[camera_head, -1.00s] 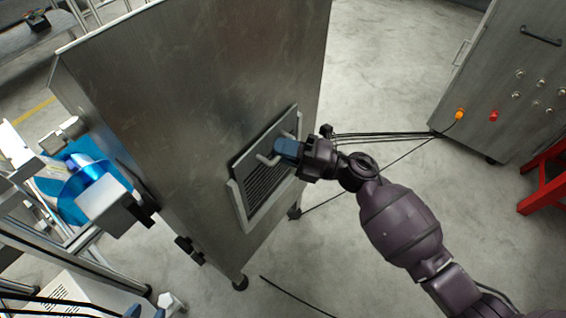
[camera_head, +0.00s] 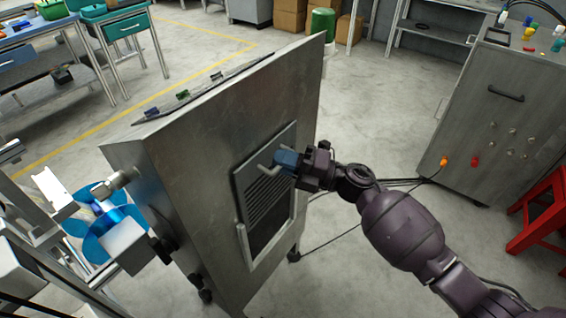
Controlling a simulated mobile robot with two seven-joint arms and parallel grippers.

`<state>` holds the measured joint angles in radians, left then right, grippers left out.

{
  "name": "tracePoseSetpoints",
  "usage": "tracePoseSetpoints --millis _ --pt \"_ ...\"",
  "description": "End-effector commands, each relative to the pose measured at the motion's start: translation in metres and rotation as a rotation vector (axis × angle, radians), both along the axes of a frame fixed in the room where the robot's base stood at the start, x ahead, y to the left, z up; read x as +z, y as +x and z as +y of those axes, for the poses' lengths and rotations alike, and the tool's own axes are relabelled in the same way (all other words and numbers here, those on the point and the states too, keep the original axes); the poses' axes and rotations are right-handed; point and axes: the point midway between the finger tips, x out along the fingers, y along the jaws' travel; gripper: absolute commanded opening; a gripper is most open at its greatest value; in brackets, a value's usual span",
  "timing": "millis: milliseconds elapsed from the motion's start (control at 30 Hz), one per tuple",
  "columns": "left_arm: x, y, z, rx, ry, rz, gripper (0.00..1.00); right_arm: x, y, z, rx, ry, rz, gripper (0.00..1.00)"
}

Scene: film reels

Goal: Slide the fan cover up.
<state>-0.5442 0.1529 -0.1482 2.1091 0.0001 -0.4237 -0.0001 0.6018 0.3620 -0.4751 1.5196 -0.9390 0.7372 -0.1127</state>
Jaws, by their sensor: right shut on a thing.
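The fan cover (camera_head: 262,198) is a slatted metal panel with a bar handle (camera_head: 267,168), in a frame (camera_head: 246,250) on the side of a grey metal cabinet (camera_head: 192,140). The cover stands raised in the frame, and a dark opening (camera_head: 262,236) shows below its slats. My right gripper (camera_head: 284,160) has blue fingers and is shut on the handle near the cover's upper part. The fingers hide part of the handle. My left gripper is not in view.
A second grey cabinet (camera_head: 490,120) with knobs and a red stool (camera_head: 543,215) stand at right. Cables lie on the floor between them. The floor behind is mostly clear.

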Motion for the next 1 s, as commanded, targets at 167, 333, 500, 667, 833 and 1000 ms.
tracePoseSetpoints --millis 167,333,500,667,833,1000 --pt "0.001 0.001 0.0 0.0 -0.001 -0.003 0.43 0.008 0.001 0.0 0.001 0.008 -0.007 0.0" --pt "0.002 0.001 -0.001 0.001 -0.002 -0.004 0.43 0.008 0.001 0.0 0.001 0.009 -0.009 0.22" --pt "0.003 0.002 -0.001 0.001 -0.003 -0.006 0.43 0.007 0.001 0.0 0.001 0.007 -0.007 0.22" --pt "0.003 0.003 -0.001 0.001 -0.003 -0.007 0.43 0.006 0.001 0.0 0.001 0.006 -0.006 0.22" --pt "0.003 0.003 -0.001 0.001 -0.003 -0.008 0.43 0.002 -0.002 -0.013 -0.002 0.004 -0.003 0.22" --pt "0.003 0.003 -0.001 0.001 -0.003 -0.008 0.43 -0.004 -0.008 -0.041 -0.003 0.003 -0.003 0.22"
